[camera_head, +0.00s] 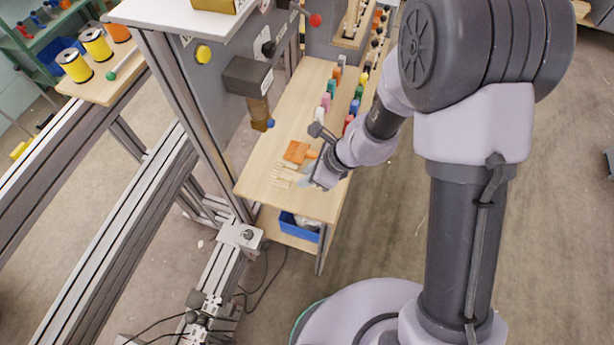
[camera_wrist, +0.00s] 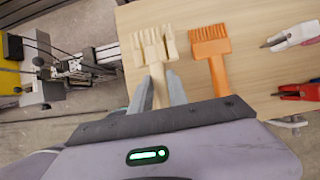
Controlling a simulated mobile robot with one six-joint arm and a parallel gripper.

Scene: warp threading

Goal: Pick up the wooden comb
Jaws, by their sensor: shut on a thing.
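The wooden comb (camera_wrist: 153,50) is pale, with teeth at its far end and a narrow handle. In the wrist view my gripper (camera_wrist: 160,88) is shut on the handle, one finger on each side. The toothed head sticks out beyond the fingertips. I cannot tell whether the comb touches the table or is raised. In the head view my gripper (camera_head: 312,177) is low over the near end of the wooden table (camera_head: 312,205), and the pale comb (camera_head: 282,175) shows just left of it.
An orange comb (camera_wrist: 210,55) lies right of the wooden one, close by. Red-handled pliers (camera_wrist: 300,90) and another tool (camera_wrist: 292,34) are farther right. Coloured spools (camera_head: 328,100) stand farther back on the table. A dark block on a wooden post (camera_head: 247,75) rises at the table's left.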

